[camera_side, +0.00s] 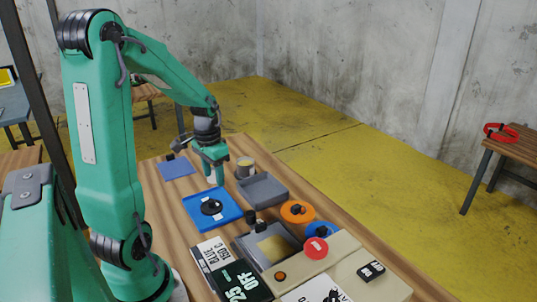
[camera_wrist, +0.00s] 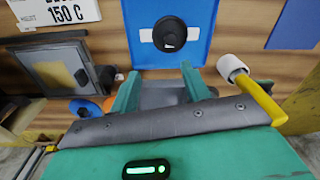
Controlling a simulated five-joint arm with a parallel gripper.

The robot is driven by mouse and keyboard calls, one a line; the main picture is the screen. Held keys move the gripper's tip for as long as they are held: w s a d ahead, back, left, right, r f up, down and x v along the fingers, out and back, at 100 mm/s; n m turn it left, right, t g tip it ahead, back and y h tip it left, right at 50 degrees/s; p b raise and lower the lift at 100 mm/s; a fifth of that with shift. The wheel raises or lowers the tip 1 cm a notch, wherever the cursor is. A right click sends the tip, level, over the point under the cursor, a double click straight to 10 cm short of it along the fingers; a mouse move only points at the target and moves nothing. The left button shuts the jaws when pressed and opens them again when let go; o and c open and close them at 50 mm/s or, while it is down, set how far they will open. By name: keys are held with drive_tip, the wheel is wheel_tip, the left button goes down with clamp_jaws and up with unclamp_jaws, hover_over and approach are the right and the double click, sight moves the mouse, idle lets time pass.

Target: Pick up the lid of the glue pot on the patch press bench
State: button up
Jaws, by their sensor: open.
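A black round lid with a raised knob (camera_side: 211,207) lies on a white strip in a blue tray (camera_side: 228,212). The lid (camera_wrist: 170,35) shows ahead of the fingers in the wrist view. A grey pot with a tan top (camera_side: 245,168) stands behind a grey tray. An orange round piece with a black knob (camera_side: 297,208) and a blue one (camera_side: 321,229) are farther right; I cannot tell which piece belongs to the glue pot. My gripper (camera_side: 212,170) is open and empty above the bench, beyond the blue tray. Its fingers (camera_wrist: 160,78) are apart from the lid.
The grey tray (camera_side: 262,190) sits right of the blue tray. A press plate with a tan patch (camera_side: 276,245), a red disc (camera_side: 315,248) and printed cards (camera_side: 213,254) crowd the front. A yellow-handled tool (camera_wrist: 258,100) is right of the fingers. A blue sheet (camera_side: 176,170) lies behind.

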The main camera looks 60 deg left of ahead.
sight(211, 200)
drive_tip(key=shift+s+a+f, duration=0.3)
drive_tip(key=shift+a+f, duration=0.35)
drive_tip(key=shift+a, duration=0.05)
drive_tip(key=shift+s+a+f, duration=0.3)
drive_tip(key=shift+a+f, duration=0.35)
drive_tip(key=shift+f, duration=0.1)
drive_tip(key=shift+f, duration=1.2)
drive_tip(key=shift+w+d+f, duration=0.1)
drive_tip(key=shift+d+f, duration=0.05)
drive_tip(key=shift+f, duration=2.45)
clamp_jaws()
